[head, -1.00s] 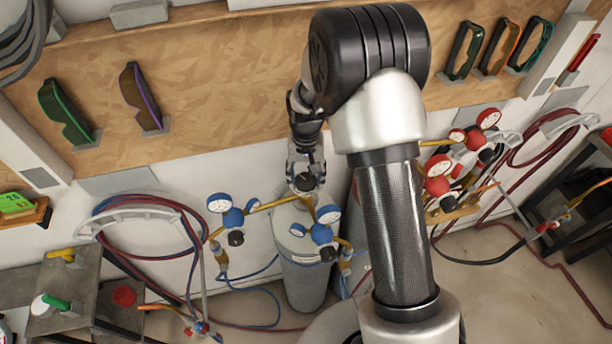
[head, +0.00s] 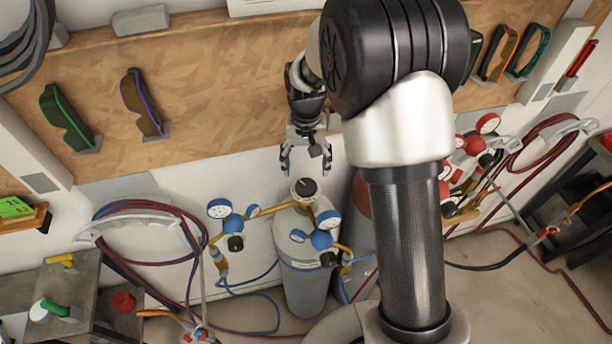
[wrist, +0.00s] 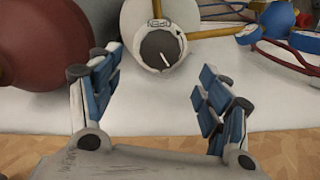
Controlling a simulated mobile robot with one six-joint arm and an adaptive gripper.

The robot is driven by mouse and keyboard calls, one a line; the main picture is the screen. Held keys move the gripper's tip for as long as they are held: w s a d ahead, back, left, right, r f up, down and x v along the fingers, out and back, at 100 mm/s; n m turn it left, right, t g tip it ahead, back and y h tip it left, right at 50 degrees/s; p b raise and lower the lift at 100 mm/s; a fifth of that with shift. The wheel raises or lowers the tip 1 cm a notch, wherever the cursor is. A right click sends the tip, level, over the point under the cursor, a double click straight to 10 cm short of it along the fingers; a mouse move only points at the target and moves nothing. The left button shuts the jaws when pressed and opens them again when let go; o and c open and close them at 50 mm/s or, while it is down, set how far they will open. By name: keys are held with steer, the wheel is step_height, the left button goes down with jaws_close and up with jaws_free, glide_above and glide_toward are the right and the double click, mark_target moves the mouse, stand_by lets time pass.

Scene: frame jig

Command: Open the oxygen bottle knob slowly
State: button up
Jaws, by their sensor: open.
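The oxygen bottle (head: 305,268) is a pale grey cylinder standing by the wall, with blue gauges on both sides. Its knob (head: 304,188) is dark with a light rim, on top of the bottle. In the wrist view the knob (wrist: 159,50) shows a white pointer line, with "OPEN" and a curved arrow printed beside it. My gripper (head: 305,172) is open and empty, just above and apart from the knob. In the wrist view its blue-padded fingers (wrist: 156,88) are spread wide, with the knob beyond them, roughly between their tips.
Blue gauges (head: 322,239) and brass pipes flank the bottle top. A red cylinder (wrist: 45,40) stands beside it, partly behind my arm in the head view. Coiled hoses (head: 150,225) hang left on the wall. Safety glasses (head: 66,118) hang on the wooden board.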

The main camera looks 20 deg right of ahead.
steer(key=shift+r, duration=2.2)
steer(key=s+r+n+t+b, duration=0.1)
steer(key=s+n+t+b, duration=0.1)
steer(key=s+b, duration=1.1)
steer(key=s+f+t+b, duration=0.1)
steer(key=s+f+b, duration=0.3)
steer(key=s, duration=0.3)
steer(key=s+f+n+t+b, duration=0.1)
steer(key=s+f+b, duration=0.3)
steer(key=s, duration=0.4)
steer(key=shift+t, duration=0.3)
steer(key=shift+f, duration=0.1)
